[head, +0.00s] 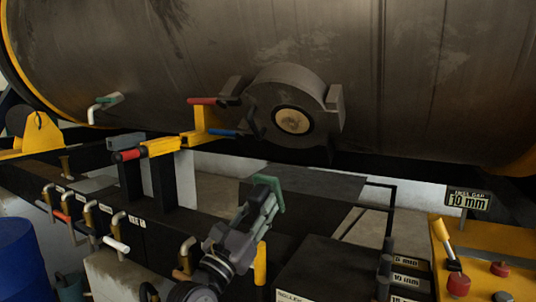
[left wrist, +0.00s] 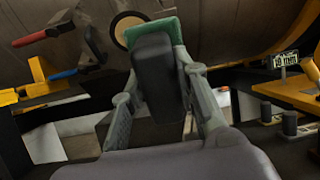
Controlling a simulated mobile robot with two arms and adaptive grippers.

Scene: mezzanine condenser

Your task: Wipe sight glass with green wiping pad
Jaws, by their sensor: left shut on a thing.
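The sight glass (head: 292,120) is a small tan disc set in a round dark housing (head: 290,80) on the side of the big drum. My left gripper (head: 261,196) is below and slightly left of it, apart from it. The gripper is shut on the green wiping pad (head: 269,183), whose green face is at the fingertips. In the left wrist view the green pad (left wrist: 166,29) sits on a dark block (left wrist: 154,70) between the fingers. There the sight glass (left wrist: 122,24) shows just left of the pad, partly hidden. My right gripper is in neither view.
Red-handled (head: 203,101) and blue-handled (head: 224,132) levers stick out left of the housing. A yellow bracket with a red end (head: 128,155) sits below them. A yellow control box (head: 485,255) stands at right, a blue barrel (head: 20,262) at left.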

